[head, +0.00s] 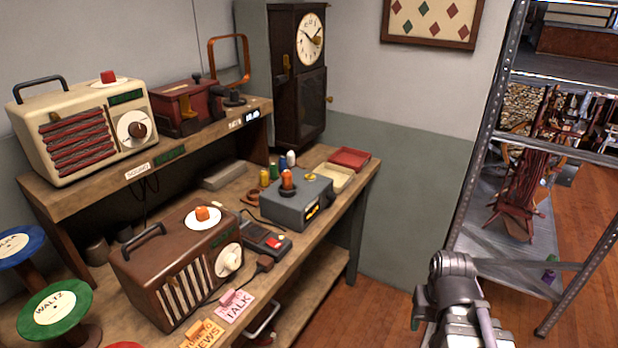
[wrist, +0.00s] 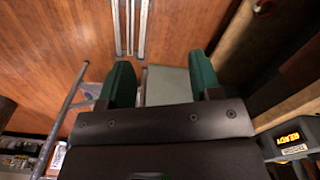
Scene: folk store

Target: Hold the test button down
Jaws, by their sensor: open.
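A grey box (head: 297,202) with an orange lamp on top and a lit yellow display stands on the bench. It also shows at the right edge of the wrist view (wrist: 300,158). A small yellow part (head: 310,177) sits on its top. A small dark device (head: 262,238) with a red button (head: 274,240) lies in front of it. I cannot read which button is the test button. My gripper (wrist: 161,80) is open and empty, its green fingertips apart over the floor. In the head view my arm is at the lower right, clear of the bench.
A brown radio (head: 180,262) and pink and orange cards (head: 235,304) are at the bench's near side. A cream radio (head: 85,130) and a red machine (head: 184,105) stand on the raised shelf. Metal shelving (head: 472,150) rises at right. Wooden floor (head: 385,318) lies clear between.

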